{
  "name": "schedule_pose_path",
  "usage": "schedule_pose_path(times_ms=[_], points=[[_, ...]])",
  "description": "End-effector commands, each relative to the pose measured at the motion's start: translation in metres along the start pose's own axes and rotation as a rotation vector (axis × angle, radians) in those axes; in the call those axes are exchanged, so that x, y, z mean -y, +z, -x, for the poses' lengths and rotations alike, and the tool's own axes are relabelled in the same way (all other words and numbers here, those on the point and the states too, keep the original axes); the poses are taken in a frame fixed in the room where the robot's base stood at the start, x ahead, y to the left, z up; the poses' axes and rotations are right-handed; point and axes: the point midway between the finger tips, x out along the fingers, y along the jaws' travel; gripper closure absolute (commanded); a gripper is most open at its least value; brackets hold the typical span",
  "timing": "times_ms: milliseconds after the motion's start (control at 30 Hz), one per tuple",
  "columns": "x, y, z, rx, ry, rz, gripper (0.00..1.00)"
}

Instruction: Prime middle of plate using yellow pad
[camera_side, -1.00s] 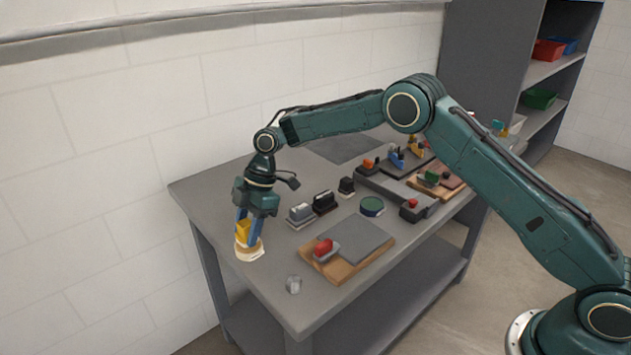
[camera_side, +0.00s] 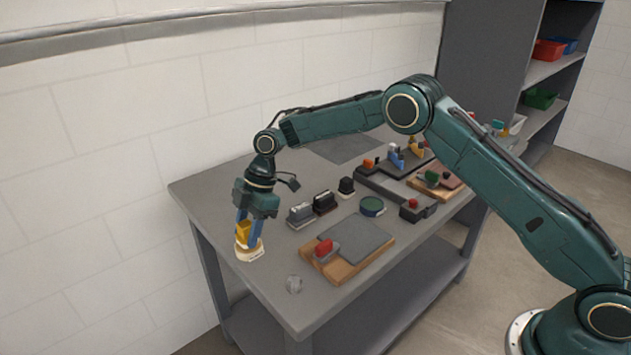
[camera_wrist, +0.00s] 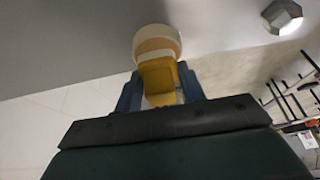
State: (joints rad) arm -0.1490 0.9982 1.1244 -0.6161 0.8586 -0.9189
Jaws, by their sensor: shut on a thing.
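My gripper (camera_side: 248,240) is at the left end of the table, its blue fingers pointing down. It is shut on the yellow pad (camera_side: 243,230), which has a yellow grip and a round cream base. In the wrist view the yellow pad (camera_wrist: 158,76) sits between the fingers, with the round cream base beyond them. I cannot tell whether the base touches the table. The grey plate (camera_side: 357,238) lies flat on a wooden board (camera_side: 345,271), to the right of my gripper and apart from it. A red-topped block (camera_side: 324,248) stands at the plate's left side.
Dark and grey blocks (camera_side: 324,202) stand behind the plate, with a round green-rimmed tin (camera_side: 372,206). Trays and small coloured parts (camera_side: 408,156) fill the far right. Bare table (camera_side: 205,187) lies behind my gripper.

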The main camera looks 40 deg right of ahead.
Motion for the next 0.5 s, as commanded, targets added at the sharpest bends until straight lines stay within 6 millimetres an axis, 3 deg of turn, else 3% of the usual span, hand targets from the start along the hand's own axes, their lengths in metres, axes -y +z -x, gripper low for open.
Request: schedule_pose_path(times_ms=[500], points=[[0.0000,0.0017,-0.0044,0.000,0.000,0.000,0.79]])
